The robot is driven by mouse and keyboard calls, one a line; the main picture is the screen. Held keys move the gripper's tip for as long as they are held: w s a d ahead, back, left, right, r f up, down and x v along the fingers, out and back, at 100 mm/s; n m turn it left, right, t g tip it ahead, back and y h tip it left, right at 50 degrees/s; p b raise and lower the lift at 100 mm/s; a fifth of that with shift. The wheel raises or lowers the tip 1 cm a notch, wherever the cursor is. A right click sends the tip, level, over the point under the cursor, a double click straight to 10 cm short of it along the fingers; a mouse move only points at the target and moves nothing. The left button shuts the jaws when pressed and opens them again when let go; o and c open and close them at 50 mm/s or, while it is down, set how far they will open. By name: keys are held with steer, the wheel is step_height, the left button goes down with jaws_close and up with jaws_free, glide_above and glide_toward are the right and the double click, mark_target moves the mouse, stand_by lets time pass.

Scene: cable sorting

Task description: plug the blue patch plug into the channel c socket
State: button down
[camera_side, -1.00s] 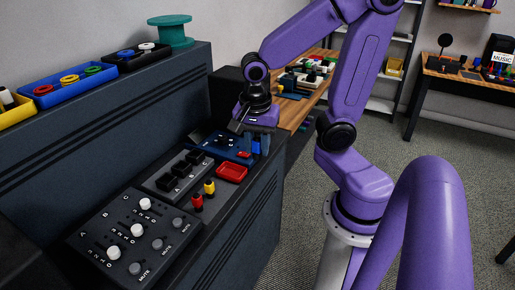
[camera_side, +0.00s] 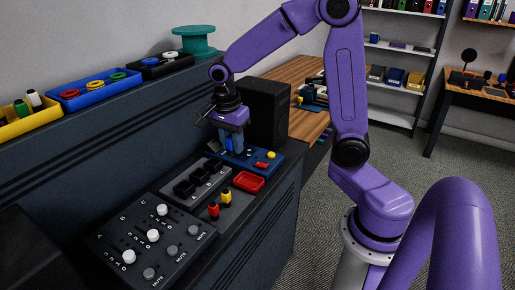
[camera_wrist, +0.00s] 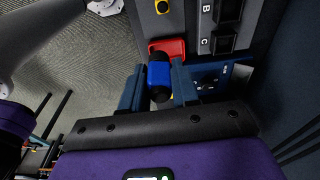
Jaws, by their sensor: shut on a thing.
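The blue patch plug (camera_wrist: 160,76) is held between the two fingers of my gripper (camera_wrist: 158,86) in the wrist view. In the side view my gripper (camera_side: 233,146) hangs fingers down over the left part of a blue panel, behind the socket block. In the side view the plug is hard to tell from the blue fingers.
A red tray (camera_side: 249,182) lies right of the socket block. A red plug (camera_side: 213,210) and a yellow plug (camera_side: 226,197) stand upright near it. The blue panel (camera_side: 245,158) carries a yellow knob (camera_side: 271,155). A fader box (camera_side: 152,240) is in front, and a black speaker (camera_side: 268,110) stands behind.

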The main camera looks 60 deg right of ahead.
steer(key=shift+w+d+f+m, duration=0.4)
steer(key=shift+w+d+f, duration=0.9)
steer(key=shift+w, duration=0.95)
steer(key=shift+w+d+f+m, duration=0.4)
steer(key=shift+w+d+f, duration=0.5)
steer(key=shift+w+f, duration=1.1)
steer(key=shift+w+d+f+m, duration=0.4)
steer(key=shift+w+d+f, duration=0.8)
steer(key=shift+w, duration=1.25)
steer(key=shift+a+f, duration=0.1)
steer(key=shift+f, duration=1.8)
steer(key=c, duration=0.9)
jaws_free()
steer(key=shift+o, duration=0.6)
steer(key=shift+s, duration=0.15)
steer(key=shift+o, duration=1)
steer(key=shift+s+f, duration=0.1)
steer(key=shift+f, duration=0.05)
steer(key=shift+o, duration=0.2)
